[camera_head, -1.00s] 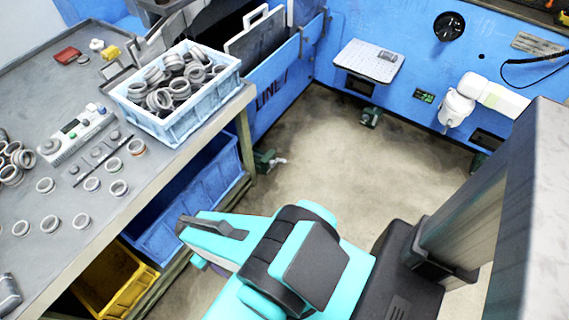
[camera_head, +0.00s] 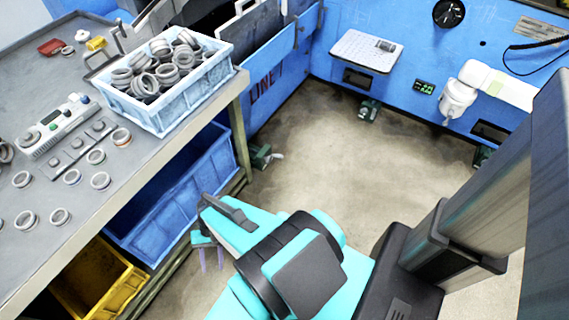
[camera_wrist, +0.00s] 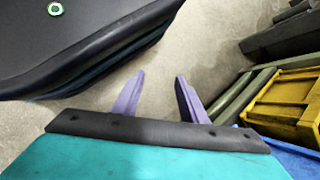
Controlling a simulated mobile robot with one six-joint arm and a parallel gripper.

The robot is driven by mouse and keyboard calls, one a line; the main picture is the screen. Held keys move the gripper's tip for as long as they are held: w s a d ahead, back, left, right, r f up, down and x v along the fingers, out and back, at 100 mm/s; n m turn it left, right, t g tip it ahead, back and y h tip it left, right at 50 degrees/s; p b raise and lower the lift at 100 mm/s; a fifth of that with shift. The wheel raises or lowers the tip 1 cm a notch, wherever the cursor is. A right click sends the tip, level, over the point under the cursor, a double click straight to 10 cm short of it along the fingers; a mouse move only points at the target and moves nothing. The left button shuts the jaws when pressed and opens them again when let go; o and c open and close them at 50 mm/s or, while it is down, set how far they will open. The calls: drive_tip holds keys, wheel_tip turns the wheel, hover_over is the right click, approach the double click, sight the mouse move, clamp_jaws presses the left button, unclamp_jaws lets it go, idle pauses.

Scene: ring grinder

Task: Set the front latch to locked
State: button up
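I cannot make out a front latch for certain in either view. The blue machine (camera_head: 385,85) fills the back of the head view, with its front panel low and to the right of the workbench. My gripper (camera_head: 210,258) hangs over the floor beside the bench's front edge in the head view, with its purple fingers pointing down. In the wrist view my gripper (camera_wrist: 158,95) has its two fingers apart with nothing between them. It is well apart from the machine.
A bench (camera_head: 135,178) at left carries a light-blue crate (camera_head: 190,108) of metal rings, a control box (camera_head: 58,125) and loose rings. Below are a blue bin (camera_head: 165,225) and a yellow bin (camera_head: 115,295). Green machine feet (camera_head: 260,157) stand by the open floor (camera_head: 330,165).

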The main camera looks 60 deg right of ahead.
drive_tip(key=w+d+f+m+t+b, duration=0.4)
drive_tip(key=w+d+m+b, duration=0.1)
drive_tip(key=d, duration=0.4)
drive_tip(key=w+d+f+m+t+y+b, duration=0.1)
drive_tip(key=w+d+f+m+t+b, duration=0.4)
drive_tip(key=d, duration=0.3)
drive_tip(key=w+d+f+m+t+b, duration=0.4)
drive_tip(key=d+m+b, duration=0.15)
drive_tip(key=d, duration=0.35)
drive_tip(key=s+d+f+m+t+h+b, duration=0.2)
drive_tip(key=s+d+m+h+b, duration=0.1)
drive_tip(key=d, duration=0.7)
drive_tip(key=s+d+f+m+t+h+b, duration=0.2)
drive_tip(key=s+d+m, duration=0.3)
drive_tip(key=d, duration=0.5)
drive_tip(key=s+d+f+m+t+h+b, duration=0.2)
drive_tip(key=s+d+m+h+b, duration=0.1)
drive_tip(key=d, duration=0.7)
drive_tip(key=shift+s+m+t+h+b, duration=0.4)
drive_tip(key=shift+m+h+b, duration=0.5)
drive_tip(key=shift+m+b, duration=0.2)
drive_tip(key=s+d+m+h+b, duration=0.1)
drive_tip(key=s+d, duration=0.2)
drive_tip(key=s+d+m+h, duration=0.2)
drive_tip(key=s+d, duration=0.1)
drive_tip(key=shift+f+b, duration=0.15)
drive_tip(key=shift+b, duration=0.2)
drive_tip(key=shift+w, duration=0.2)
